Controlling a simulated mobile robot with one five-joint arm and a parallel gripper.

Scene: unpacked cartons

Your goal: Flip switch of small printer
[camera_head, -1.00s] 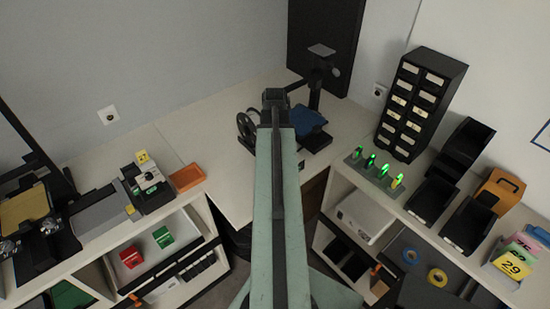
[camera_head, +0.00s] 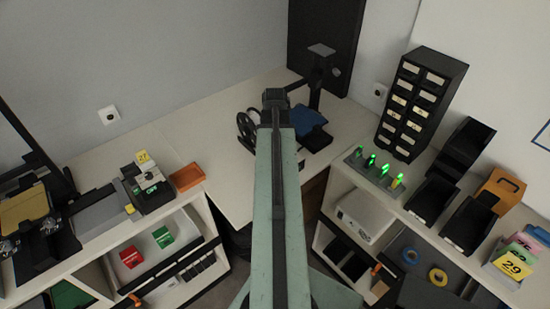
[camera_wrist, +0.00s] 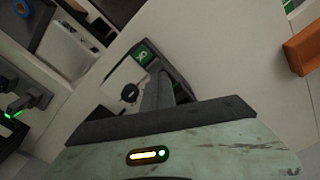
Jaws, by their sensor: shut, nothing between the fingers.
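The small printer (camera_head: 317,78) stands on the corner table in the head view, with a dark upright, a blue bed (camera_head: 310,118) and a black spool (camera_head: 246,128). My arm hides its middle and front. In the wrist view a pale box (camera_wrist: 128,92) with a black round knob (camera_wrist: 130,93) and a green square with a pale mark (camera_wrist: 142,54) lies just past my gripper. I cannot tell for certain which part is the switch. My gripper (camera_wrist: 158,88) is shut and empty, its fingers over or beside the box. Contact cannot be told. Its tip is hidden in the head view.
An orange tray (camera_head: 187,177) and a grey device (camera_head: 152,194) sit on the left counter. Green-lit handsets (camera_head: 368,160), a black drawer cabinet (camera_head: 422,98) and black bins (camera_head: 468,222) stand on the right. The table left of the spool is clear.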

